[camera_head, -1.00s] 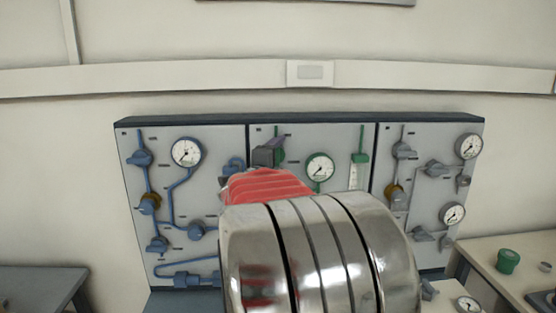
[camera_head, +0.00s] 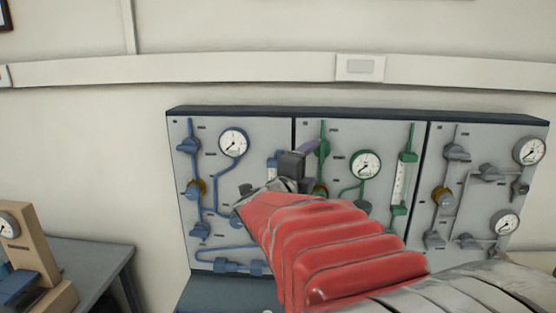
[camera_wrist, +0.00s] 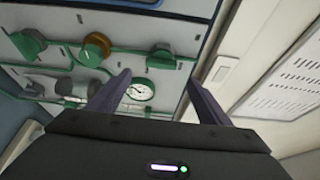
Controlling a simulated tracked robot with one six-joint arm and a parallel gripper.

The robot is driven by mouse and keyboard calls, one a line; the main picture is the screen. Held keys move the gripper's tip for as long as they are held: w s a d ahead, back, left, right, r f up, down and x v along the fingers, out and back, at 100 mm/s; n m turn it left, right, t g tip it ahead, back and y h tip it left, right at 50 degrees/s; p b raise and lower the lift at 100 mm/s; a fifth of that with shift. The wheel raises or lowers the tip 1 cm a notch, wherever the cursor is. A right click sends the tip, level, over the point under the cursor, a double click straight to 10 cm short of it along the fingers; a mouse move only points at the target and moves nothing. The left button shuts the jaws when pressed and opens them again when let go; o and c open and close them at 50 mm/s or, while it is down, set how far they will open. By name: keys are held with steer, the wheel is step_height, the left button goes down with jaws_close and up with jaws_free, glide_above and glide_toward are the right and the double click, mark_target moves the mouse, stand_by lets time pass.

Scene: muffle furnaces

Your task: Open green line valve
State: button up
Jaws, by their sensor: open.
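The green line is on the middle panel (camera_head: 336,134) in the head view. Its upper green valve (camera_head: 323,147) is just right of my gripper (camera_head: 307,147), partly covered by a purple finger. A green-rimmed gauge (camera_head: 365,165) sits to its right. In the wrist view, my gripper (camera_wrist: 158,77) has its two purple fingers spread apart with nothing between the tips. The gauge (camera_wrist: 140,90) shows behind them. Green valve knobs (camera_wrist: 160,59) and (camera_wrist: 28,42) and a brass knob (camera_wrist: 97,47) are on green pipe. I cannot tell whether any finger touches a valve.
The blue line panel (camera_head: 206,160) is on the left, and a grey line panel (camera_head: 470,190) is on the right. A green flow tube (camera_head: 400,180) stands right of the gauge. A dark bench (camera_head: 85,265) with a wooden stand (camera_head: 28,240) is at lower left.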

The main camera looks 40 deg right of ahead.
steer(key=v, duration=0.3)
steer(key=shift+s+a, duration=0.1)
steer(key=shift+a, duration=0.05)
stand_by(0.6)
